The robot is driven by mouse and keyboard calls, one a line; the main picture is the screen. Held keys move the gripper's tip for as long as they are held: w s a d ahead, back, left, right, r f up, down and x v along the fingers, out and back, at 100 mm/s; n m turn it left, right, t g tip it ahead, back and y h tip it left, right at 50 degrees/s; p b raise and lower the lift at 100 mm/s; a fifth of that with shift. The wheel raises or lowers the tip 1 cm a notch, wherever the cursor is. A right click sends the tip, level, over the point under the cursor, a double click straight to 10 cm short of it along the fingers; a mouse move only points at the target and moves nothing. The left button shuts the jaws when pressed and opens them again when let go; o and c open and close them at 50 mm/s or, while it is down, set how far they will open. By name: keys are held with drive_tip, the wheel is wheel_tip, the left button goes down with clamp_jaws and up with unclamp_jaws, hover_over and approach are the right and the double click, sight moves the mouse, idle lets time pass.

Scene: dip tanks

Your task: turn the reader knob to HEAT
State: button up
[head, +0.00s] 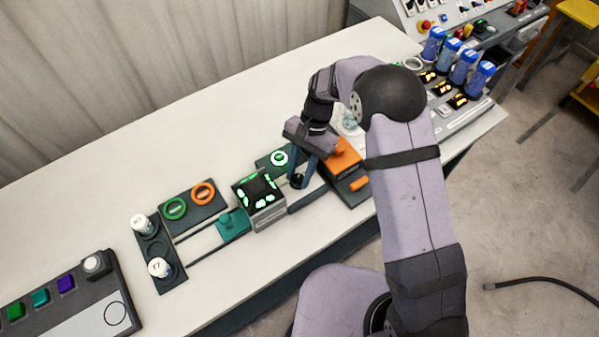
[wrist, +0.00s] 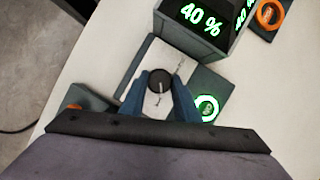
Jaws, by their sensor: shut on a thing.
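The reader knob (wrist: 158,82) is a round dark knob with a pale pointer line, on a light plate (wrist: 142,64) beside the reader box. The pointer line runs roughly up and down in the wrist view; small labels on the plate are too blurred to read. My gripper (wrist: 159,87) is shut on the knob, one blue finger on each side. The reader box (wrist: 208,18) shows a green "40 %" in the wrist view. In the head view the reader box (head: 262,214) stands left of my gripper (head: 299,180), and my fingers largely hide the knob.
A green-lit ring (wrist: 207,108) sits close to the right finger. An orange block (head: 342,157) lies right of my gripper. Vials (head: 141,224), a teal block (head: 232,225) and green and orange rings (head: 203,193) stand left. The table's back (head: 200,120) is clear.

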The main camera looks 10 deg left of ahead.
drive_tip(key=n, duration=0.1)
drive_tip(key=n+h, duration=0.1)
drive_tip(key=n, duration=0.1)
drive_tip(key=n+h, duration=0.1)
drive_tip(key=n, duration=0.1)
drive_tip(key=shift+w+a+b, duration=0.1)
drive_tip(key=shift+a+b, duration=0.15)
drive_tip(key=shift+b, duration=0.15)
drive_tip(key=n+h, duration=0.1)
drive_tip(key=n, duration=0.4)
drive_tip(key=shift+a+r+h, duration=0.1)
drive_tip(key=shift+h, duration=0.3)
drive_tip(key=shift+n, duration=0.3)
drive_tip(key=o, duration=1)
drive_tip(key=shift+o, duration=0.2)
drive_tip(key=shift+b, duration=0.3)
drive_tip(key=shift+w+a+r+b, duration=0.2)
drive_tip(key=shift+r+b, duration=0.15)
drive_tip(key=shift+r, duration=0.15)
drive_tip(key=b+v, duration=0.1)
drive_tip(key=v, duration=0.5)
drive_tip(key=shift+b, duration=0.4)
